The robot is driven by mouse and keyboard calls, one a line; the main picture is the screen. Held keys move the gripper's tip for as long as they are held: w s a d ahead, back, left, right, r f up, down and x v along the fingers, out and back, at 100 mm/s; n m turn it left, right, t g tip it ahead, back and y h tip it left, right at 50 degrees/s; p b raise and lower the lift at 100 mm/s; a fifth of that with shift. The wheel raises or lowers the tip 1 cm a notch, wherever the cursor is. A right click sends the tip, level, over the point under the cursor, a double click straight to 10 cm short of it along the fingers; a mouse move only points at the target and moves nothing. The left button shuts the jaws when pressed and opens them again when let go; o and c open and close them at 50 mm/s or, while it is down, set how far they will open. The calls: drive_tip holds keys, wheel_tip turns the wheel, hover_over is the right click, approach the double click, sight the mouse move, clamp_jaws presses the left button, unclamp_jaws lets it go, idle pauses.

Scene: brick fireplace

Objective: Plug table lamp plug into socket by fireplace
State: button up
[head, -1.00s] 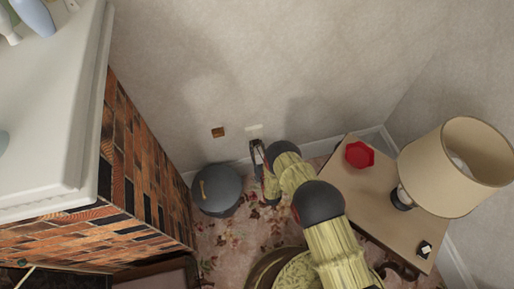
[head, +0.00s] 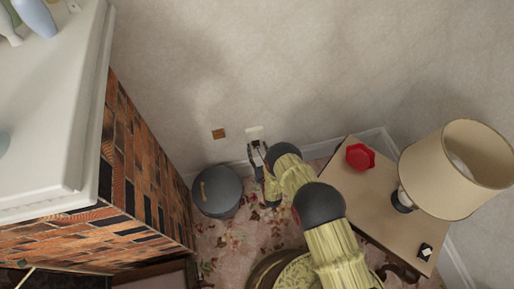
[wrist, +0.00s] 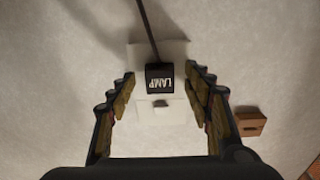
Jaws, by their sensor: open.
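The black plug marked LAMP (wrist: 160,77) sits against the white socket plate (wrist: 174,111) in the wrist view, its cord running up out of the picture. Its prongs are hidden, so depth cannot be told. A dark slot shows on the plate below the plug. My gripper (wrist: 160,88) is open, with one finger on each side of the plug and visible gaps. In the head view my gripper (head: 257,155) is at the wall just below the socket plate (head: 254,132). The table lamp (head: 448,175) stands on the side table (head: 375,195) at right.
A small brown wall plate (head: 218,133) is left of the socket. A grey round container (head: 217,190) stands on the floor left of my gripper. The brick fireplace (head: 145,185) is at left. A red dish (head: 360,156) and a small black-and-white item (head: 425,251) are on the side table.

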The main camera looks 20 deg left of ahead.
drive_tip(key=v, duration=1.1)
drive_tip(key=shift+s+d, duration=0.2)
